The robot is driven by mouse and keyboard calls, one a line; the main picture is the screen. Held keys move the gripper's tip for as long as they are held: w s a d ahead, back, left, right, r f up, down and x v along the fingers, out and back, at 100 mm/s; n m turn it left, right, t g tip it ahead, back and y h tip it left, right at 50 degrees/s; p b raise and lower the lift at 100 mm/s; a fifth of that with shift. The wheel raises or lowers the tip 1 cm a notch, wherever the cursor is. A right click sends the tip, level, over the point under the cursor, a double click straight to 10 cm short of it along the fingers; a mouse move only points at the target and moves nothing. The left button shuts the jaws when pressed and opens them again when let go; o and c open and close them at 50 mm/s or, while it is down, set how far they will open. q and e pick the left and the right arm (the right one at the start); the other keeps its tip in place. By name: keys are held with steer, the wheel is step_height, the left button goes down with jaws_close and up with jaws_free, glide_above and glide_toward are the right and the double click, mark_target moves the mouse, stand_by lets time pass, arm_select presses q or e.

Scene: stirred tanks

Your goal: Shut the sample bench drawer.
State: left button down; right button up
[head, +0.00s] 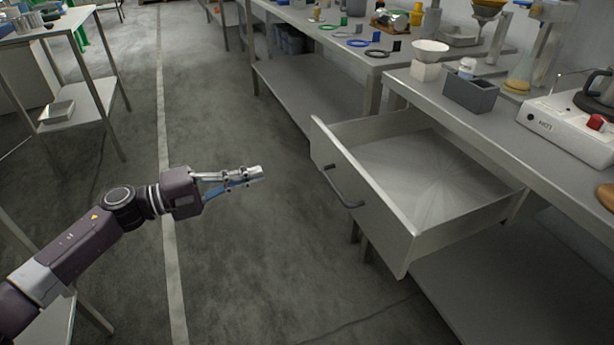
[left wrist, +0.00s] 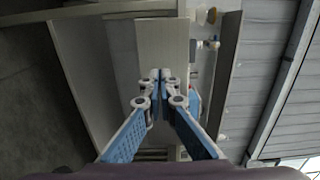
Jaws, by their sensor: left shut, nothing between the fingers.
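The sample bench drawer (head: 405,190) is pulled well out from under the bench in the head view, and its inside looks empty. Its front panel (head: 365,200) faces left and carries a dark bar handle (head: 342,188). My left gripper (head: 258,173) is shut and empty, in the air to the left of the drawer front, with a gap between its fingertips and the handle. The left wrist view shows the closed fingertips (left wrist: 161,76) in front of a pale panel and bench parts; I cannot tell there exactly which part is the drawer. My right gripper is not in view.
A side table (head: 50,25) is at far left. The floor (head: 260,260) around the gripper is clear.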

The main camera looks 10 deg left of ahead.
arm_select(q)
glide_toward(323, 157)
steer(key=d, duration=0.1)
steer(key=x, duration=0.4)
steer(key=shift+w+d+b, duration=0.25)
steer(key=shift+w+b, duration=0.05)
steer(key=shift+b, duration=0.1)
steer(key=shift+w+d, duration=0.4)
steer(key=shift+d, duration=0.2)
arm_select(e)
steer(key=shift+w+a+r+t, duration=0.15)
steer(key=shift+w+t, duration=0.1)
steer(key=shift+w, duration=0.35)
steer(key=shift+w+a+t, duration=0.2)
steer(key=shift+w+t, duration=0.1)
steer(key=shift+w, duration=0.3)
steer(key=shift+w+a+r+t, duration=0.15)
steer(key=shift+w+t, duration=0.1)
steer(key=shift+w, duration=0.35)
arm_select(q)
steer(key=shift+r, duration=0.1)
